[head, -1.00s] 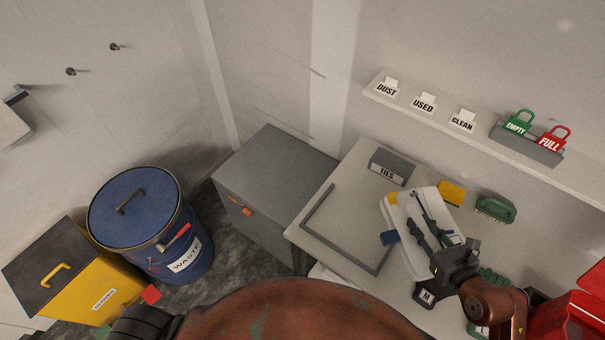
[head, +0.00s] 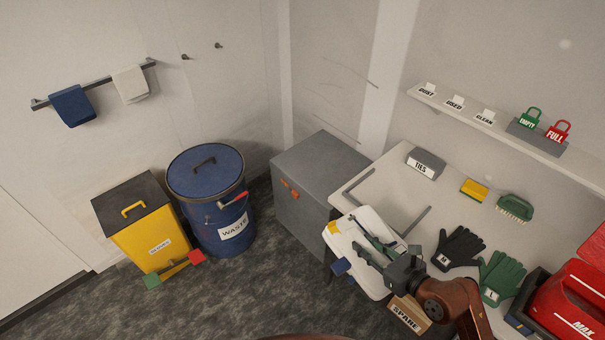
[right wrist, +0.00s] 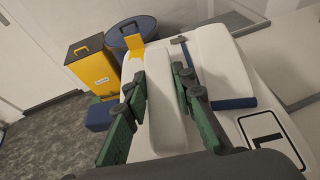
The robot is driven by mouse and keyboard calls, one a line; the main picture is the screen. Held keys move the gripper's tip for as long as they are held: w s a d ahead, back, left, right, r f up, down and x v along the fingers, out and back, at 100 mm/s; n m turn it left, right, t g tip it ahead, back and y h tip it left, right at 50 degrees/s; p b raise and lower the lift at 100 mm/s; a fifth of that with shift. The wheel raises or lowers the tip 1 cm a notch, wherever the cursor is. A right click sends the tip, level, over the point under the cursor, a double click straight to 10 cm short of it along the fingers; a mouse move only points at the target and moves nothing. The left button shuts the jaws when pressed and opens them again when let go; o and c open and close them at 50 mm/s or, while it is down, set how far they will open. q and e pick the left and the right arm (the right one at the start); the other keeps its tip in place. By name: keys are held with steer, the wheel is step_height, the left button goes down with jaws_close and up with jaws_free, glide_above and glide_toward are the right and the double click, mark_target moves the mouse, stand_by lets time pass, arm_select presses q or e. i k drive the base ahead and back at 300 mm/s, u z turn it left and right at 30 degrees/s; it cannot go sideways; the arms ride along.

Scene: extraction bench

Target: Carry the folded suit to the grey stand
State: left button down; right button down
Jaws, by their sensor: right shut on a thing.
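The folded suit (head: 350,272) is a white bundle with a yellow patch and a blue patch. My right gripper (head: 368,247) is shut on it, and the suit hangs in the jaws by the bench's front left edge. In the right wrist view the green fingers (right wrist: 160,80) pinch a raised white fold of the suit (right wrist: 215,65); a black-framed label shows on it. A grey box-shaped unit (head: 315,185) with an orange latch stands left of the bench; I cannot tell for sure that it is the grey stand. My left gripper is out of view.
The blue waste drum (head: 205,180) and yellow bin (head: 150,235) stand left, with a red-and-green-ended bar (head: 175,268) before them. The bench holds an angled grey bar (head: 405,232), ties box (head: 425,162), black glove (head: 458,248), green glove (head: 500,277) and red case (head: 570,305). Floor is clear front left.

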mark_target(304, 164)
steer(key=u, duration=0.55)
steer(key=i, duration=0.75)
steer(key=u, duration=0.55)
steer(key=i, duration=1.15)
steer(key=z, duration=0.7)
steer(key=i, duration=0.65)
steer(key=z, duration=0.5)
